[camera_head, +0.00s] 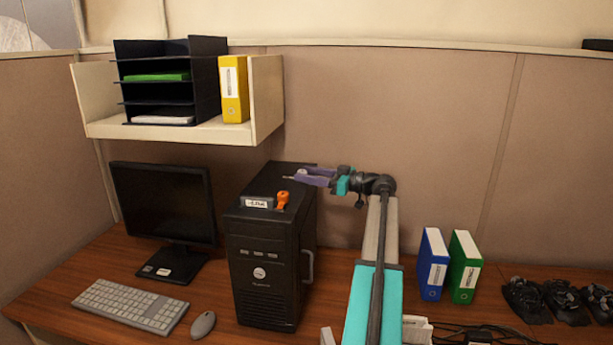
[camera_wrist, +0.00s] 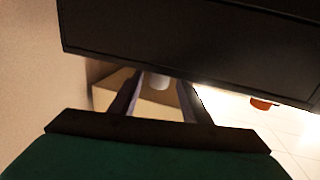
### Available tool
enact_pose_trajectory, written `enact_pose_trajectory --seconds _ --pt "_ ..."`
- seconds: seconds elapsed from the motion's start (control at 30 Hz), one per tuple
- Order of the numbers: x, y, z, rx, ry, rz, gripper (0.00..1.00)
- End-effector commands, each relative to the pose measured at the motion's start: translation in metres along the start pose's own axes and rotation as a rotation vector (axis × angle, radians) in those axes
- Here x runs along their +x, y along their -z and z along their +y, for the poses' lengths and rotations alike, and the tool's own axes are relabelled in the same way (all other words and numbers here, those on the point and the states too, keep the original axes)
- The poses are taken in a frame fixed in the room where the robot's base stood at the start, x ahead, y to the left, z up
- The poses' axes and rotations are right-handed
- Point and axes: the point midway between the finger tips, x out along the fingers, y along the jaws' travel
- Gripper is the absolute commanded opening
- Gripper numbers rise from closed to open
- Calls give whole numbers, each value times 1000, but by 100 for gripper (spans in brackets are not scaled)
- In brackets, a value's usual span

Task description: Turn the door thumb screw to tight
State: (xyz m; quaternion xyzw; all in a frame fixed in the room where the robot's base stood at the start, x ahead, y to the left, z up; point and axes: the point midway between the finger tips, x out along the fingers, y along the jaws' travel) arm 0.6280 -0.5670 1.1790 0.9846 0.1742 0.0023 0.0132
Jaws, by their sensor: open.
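The black computer tower (camera_head: 268,262) stands on the desk, with a grey handle (camera_head: 308,268) on its right side. My gripper (camera_head: 291,177) reaches in from the right at the height of the tower's top rear, with its fingers pointing left. In the wrist view, the jaws (camera_wrist: 161,83) are open, and the dark tower (camera_wrist: 200,45) lies just beyond them. A small pale round-ended piece (camera_wrist: 158,83) shows between the fingertips below the tower's edge; it may be the thumb screw, but I cannot tell whether a finger touches it. No thumb screw is distinguishable in the head view.
An orange object (camera_head: 283,200) and a white label (camera_head: 258,203) are on the tower top. A monitor (camera_head: 165,207), keyboard (camera_head: 130,305) and mouse (camera_head: 203,324) are left. Blue (camera_head: 432,265) and green (camera_head: 464,267) binders stand right. A shelf (camera_head: 190,132) hangs above.

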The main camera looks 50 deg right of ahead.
Motion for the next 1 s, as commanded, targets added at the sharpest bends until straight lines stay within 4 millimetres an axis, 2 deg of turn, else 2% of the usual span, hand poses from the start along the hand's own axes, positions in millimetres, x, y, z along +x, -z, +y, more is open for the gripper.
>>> enact_pose_trajectory --seconds 0.07,0.3,0.57,1.0 --pt "0 0 0 0 0 0 43" --pt "0 0 0 0 1 0 3" --pt "0 1 -2 1 -15 0 2" --pt "1 3 -7 2 -154 -3 2"
